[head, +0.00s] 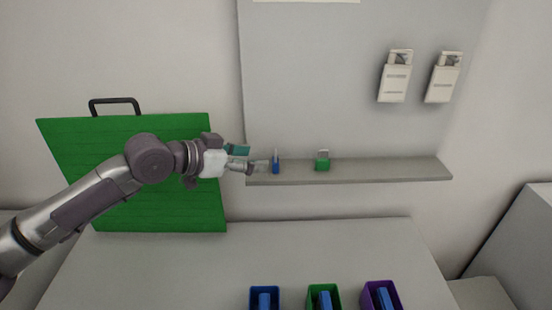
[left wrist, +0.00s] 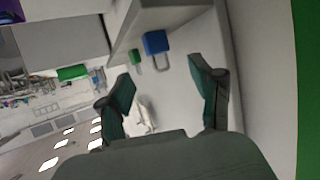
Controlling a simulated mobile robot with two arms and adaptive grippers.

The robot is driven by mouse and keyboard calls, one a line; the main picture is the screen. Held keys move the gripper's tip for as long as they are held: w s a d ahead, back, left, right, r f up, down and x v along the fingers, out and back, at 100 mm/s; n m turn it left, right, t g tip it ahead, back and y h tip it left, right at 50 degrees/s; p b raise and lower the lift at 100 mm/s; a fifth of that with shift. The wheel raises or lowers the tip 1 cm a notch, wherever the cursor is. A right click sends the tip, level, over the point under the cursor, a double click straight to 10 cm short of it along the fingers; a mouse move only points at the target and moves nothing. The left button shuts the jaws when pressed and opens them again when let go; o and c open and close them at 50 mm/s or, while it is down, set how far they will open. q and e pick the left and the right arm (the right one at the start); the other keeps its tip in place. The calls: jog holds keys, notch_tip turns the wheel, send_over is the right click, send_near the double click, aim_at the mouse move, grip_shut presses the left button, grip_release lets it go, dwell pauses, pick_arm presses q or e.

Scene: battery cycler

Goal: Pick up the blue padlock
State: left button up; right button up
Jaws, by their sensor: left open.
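The blue padlock (head: 276,166) stands on the left part of the grey shelf (head: 380,172), with its shackle up. In the left wrist view the blue padlock (left wrist: 156,42) shows ahead, above the gap between the fingers. My left gripper (head: 258,163) is just left of the padlock at the shelf's left end. In the left wrist view my left gripper (left wrist: 162,90) is open, with nothing between its fingers. A green padlock (head: 322,161) stands to the right on the shelf. My right gripper is not in view.
A green board (head: 110,150) with a dark handle stands at the left behind my arm. Blue (head: 252,297), green (head: 312,292) and purple (head: 369,294) bins stand at the table's front. Two white boxes (head: 394,82) (head: 442,82) hang on the wall panel. The table's middle is clear.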

aim_at(274, 160)
pick_arm(q)
jog(key=shift+w+d+f, duration=0.1)
jog(key=shift+w+d, duration=0.1)
jog(key=shift+d, duration=0.05)
jog(key=shift+w+d+f, duration=0.1)
jog(key=shift+w+d, duration=0.05)
jog(key=p+x, duration=0.2)
jog(key=x, duration=0.2)
jog(key=shift+d+f+p, duration=0.15)
jog(key=shift+p, duration=0.2)
jog(key=shift+w+d+f, duration=0.15)
jog(key=shift+f, duration=0.05)
jog(key=shift+r, duration=0.1)
jog(key=c, duration=0.5)
grip_shut()
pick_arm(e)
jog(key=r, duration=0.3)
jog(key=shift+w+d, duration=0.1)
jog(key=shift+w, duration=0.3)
